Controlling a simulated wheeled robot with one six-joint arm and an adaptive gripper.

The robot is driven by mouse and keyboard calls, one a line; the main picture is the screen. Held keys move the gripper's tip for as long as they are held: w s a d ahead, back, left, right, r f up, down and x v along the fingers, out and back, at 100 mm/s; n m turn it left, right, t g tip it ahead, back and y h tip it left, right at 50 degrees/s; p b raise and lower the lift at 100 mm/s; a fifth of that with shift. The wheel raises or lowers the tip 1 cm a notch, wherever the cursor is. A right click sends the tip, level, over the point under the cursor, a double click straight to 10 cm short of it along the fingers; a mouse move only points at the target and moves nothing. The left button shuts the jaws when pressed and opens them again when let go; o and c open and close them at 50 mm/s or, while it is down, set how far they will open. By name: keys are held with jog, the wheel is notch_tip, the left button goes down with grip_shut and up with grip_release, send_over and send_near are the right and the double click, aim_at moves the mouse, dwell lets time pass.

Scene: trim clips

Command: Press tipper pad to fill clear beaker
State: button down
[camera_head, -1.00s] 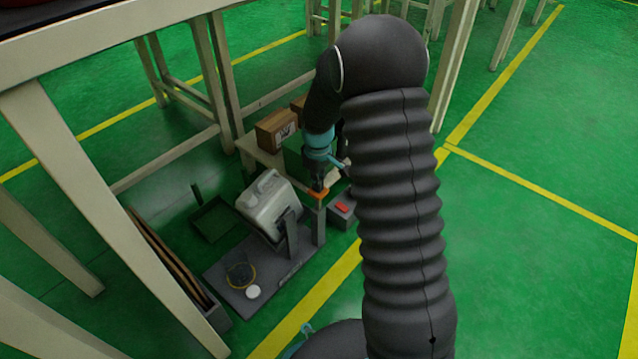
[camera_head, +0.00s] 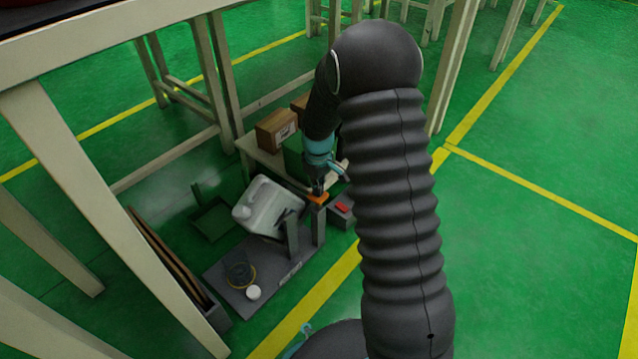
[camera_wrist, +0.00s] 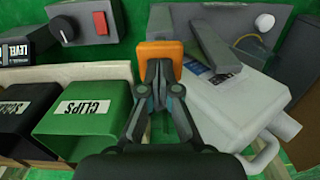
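The orange tipper pad (camera_head: 318,198) sits at the end of the tipper stand, and it also shows in the wrist view (camera_wrist: 160,57). My gripper (camera_wrist: 160,76) is shut and empty, its tips at the pad and seemingly touching it. The light grey jug (camera_head: 266,208) lies tilted in the tipper, leaning towards the beaker side; its body fills the right of the wrist view (camera_wrist: 222,112). The clear beaker (camera_head: 240,270) stands on the grey base plate (camera_head: 222,284) beside a yellow ring mark. Its liquid level is too small to tell.
A white cap (camera_head: 253,292) lies on the plate. A grey box with a red switch (camera_head: 342,208) stands right of the pad. A green clips bin (camera_wrist: 85,125) and a black bin (camera_wrist: 22,112) stand close to my gripper. Table legs frame the left.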

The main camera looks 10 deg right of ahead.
aim_at(318, 199)
jog(key=shift+f, duration=0.25)
jog(key=shift+s+f, duration=0.1)
jog(key=shift+f, duration=2.05)
dwell(5.6)
